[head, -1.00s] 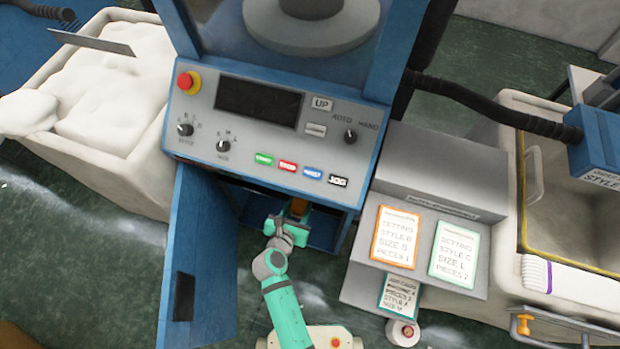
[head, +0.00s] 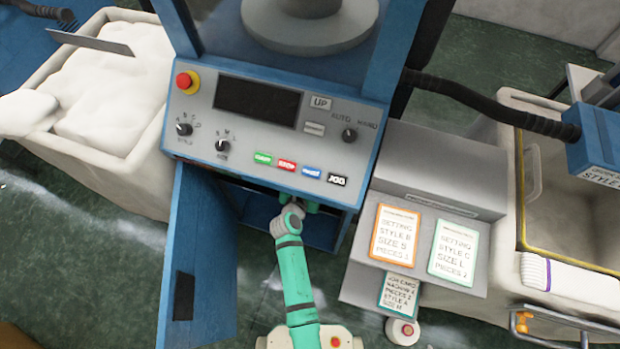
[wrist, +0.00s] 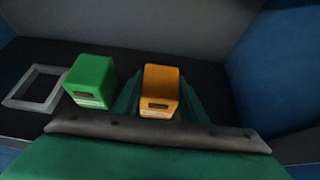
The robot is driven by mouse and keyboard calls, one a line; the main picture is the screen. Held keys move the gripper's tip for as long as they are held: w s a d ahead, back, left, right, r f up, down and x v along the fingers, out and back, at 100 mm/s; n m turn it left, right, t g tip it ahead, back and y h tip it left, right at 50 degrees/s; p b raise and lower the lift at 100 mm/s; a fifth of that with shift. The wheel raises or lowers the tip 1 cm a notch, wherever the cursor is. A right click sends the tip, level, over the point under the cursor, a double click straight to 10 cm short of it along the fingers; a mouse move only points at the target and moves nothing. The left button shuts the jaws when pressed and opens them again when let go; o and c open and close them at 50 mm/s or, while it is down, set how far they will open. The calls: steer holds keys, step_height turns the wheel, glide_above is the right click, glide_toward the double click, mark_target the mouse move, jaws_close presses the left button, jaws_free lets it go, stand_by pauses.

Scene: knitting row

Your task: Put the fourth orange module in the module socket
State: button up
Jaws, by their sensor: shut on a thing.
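My gripper (wrist: 158,102) is inside the blue cabinet, its teal fingers shut on an orange module (wrist: 161,78). The module looks upright in the wrist view; I cannot tell whether its lower end touches the floor. A green module (wrist: 91,80) stands just left of it. Farther left, an empty light grey square frame (wrist: 54,95), which looks like a socket, lies on the dark floor. In the head view my gripper (head: 303,205) is mostly hidden under the control panel's lower edge, and the orange module is hidden.
The blue cabinet door (head: 200,255) hangs open on the left. The control panel (head: 265,125) overhangs the opening. A blue wall (wrist: 268,70) closes the right side inside. A grey stand (head: 415,220) with setting cards is to the right.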

steer(key=shift+f, duration=0.15)
steer(key=o, duration=1.1)
